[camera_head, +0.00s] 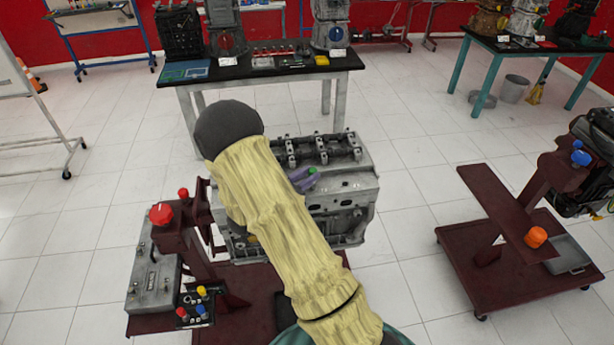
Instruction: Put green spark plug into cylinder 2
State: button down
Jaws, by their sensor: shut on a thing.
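A grey engine (352,190) on a dark red stand fills the middle of the view, partly hidden behind my yellow-sleeved arm. My gripper (306,180), with purple fingers, is at the top edge of the engine's near side. It is shut on the green spark plug (312,170), of which only a small green end shows. I cannot tell whether the plug touches the engine. The cylinder openings are too small or hidden to tell apart, so cylinder 2 cannot be made out.
The stand carries a red knob (161,214), a grey box (154,277) and a small panel with coloured knobs (198,306) at left. Another dark red stand (490,265) is at right. A black-topped table (262,72) stands behind. Tiled floor is clear between them.

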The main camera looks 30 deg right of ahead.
jog(key=shift+f, duration=0.15)
jog(key=c, duration=1.2)
grip_release()
jog(key=shift+w, duration=0.1)
jog(key=shift+o, duration=0.2)
jog(key=shift+a, duration=0.1)
jog(key=b+v, duration=0.6)
jog(key=v, duration=1.1)
jog(key=shift+a, duration=0.15)
